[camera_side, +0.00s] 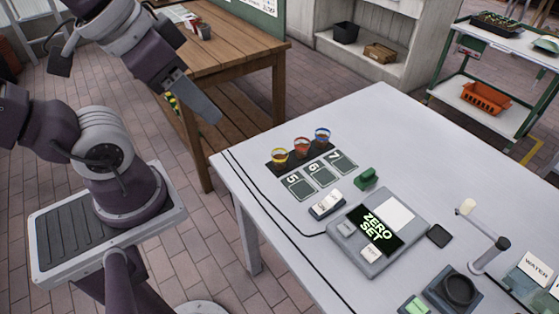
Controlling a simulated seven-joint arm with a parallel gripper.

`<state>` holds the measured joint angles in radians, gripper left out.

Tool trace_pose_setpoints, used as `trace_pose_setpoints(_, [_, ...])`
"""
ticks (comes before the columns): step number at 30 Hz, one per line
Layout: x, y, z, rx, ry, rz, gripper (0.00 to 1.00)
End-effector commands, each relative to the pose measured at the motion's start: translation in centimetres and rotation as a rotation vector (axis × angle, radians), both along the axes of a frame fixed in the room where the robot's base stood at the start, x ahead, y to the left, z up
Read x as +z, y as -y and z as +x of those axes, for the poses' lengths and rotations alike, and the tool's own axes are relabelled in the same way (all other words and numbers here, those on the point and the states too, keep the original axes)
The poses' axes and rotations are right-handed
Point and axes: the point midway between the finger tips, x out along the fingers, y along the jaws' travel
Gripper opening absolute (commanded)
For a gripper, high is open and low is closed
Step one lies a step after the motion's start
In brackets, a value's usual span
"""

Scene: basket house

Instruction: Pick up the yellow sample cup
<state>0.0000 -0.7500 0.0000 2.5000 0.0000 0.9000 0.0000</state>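Numbered pads (313,172) lie in front of the cups. A grey device (375,262) reading "ZERO SET", a green block (366,179) and a small white-topped device (327,205) are nearby. A wooden table (240,50) stands behind. The white table's back right (400,120) is clear.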

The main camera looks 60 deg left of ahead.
Motion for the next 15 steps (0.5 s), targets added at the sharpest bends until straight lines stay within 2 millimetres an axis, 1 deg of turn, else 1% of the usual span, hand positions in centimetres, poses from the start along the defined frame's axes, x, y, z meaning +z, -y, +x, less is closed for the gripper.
trace_pose_setpoints(1, [0.0,0.0,0.0,0.0,0.0,0.0,0.49])
trace_pose_setpoints(3, [0.0,0.0,0.0,0.0,0.0,0.0,0.63])
trace_pose_setpoints(4, [0.0,0.0,0.0,0.0,0.0,0.0,0.65])
trace_pose_setpoints(12, [0.0,0.0,0.1,0.004,-0.001,-0.002,0.65])
trace_pose_setpoints(14, [0.0,-0.1,0.8,0.042,-0.016,-0.018,0.65])
trace_pose_setpoints(15, [-0.1,-0.3,1.8,0.098,-0.034,-0.042,0.65])
